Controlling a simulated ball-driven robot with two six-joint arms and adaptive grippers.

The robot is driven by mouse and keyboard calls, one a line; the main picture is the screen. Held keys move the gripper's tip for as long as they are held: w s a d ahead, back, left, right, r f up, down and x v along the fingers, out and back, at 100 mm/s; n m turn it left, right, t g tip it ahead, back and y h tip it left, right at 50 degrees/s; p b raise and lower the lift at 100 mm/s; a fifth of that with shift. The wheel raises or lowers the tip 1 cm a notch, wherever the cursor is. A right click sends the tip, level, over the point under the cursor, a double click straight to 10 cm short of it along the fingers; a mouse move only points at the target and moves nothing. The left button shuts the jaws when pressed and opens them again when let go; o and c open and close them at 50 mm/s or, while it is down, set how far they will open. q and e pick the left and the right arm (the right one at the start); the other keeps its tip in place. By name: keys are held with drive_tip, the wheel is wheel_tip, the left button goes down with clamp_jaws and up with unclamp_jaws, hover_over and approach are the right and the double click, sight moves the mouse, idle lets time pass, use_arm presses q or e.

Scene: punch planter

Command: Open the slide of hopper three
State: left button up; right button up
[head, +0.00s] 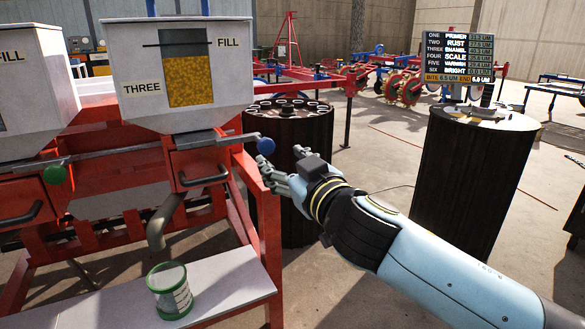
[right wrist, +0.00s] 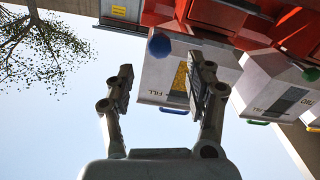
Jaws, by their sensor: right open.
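Hopper three (head: 190,65) is a pale box marked THREE and FILL, with a yellow-filled window, at the upper left of the head view. Its slide (head: 195,138) is a grey plate under the hopper, with a rod to the right ending in a blue knob (head: 266,146). My right gripper (head: 281,166) is open and empty, close to the knob on its lower right. In the right wrist view the blue knob (right wrist: 160,45) lies beyond and between the open fingers (right wrist: 161,72). Contact cannot be told. My left gripper is not in view.
A red frame (head: 262,215) carries the hoppers. A neighbouring hopper (head: 35,75) has a green knob (head: 55,175). A green-rimmed can (head: 170,290) stands on the shelf below hopper three's spout (head: 162,220). A dark drum (head: 305,135) stands behind my gripper; another (head: 470,185) bears a display board (head: 460,50).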

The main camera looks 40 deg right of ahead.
drive_tip(key=shift+v, duration=1.65)
drive_tip(key=s+f+m+g, duration=0.1)
drive_tip(key=s+f+g, duration=0.3)
drive_tip(key=s+f, duration=0.5)
drive_tip(key=s+f+g, duration=0.5)
drive_tip(key=f, duration=0.8)
drive_tip(key=s+f+m+g, duration=0.1)
drive_tip(key=s+f+g, duration=0.3)
drive_tip(key=s+f, duration=0.55)
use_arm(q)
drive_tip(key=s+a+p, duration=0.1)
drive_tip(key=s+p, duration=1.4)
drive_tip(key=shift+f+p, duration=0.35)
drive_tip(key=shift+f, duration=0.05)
use_arm(e)
drive_tip(key=s+a+f+n+g+y, duration=0.1)
drive_tip(key=s+f, duration=0.3)
drive_tip(key=s, duration=0.7)
drive_tip(key=s+a+f+n+g+y, duration=0.1)
drive_tip(key=s+f+g+y, duration=0.1)
drive_tip(key=s, duration=0.9)
wheel_tip(320, 180, down, 2)
drive_tip(key=shift+s+f+g, duration=0.2)
drive_tip(key=shift+g, duration=0.4)
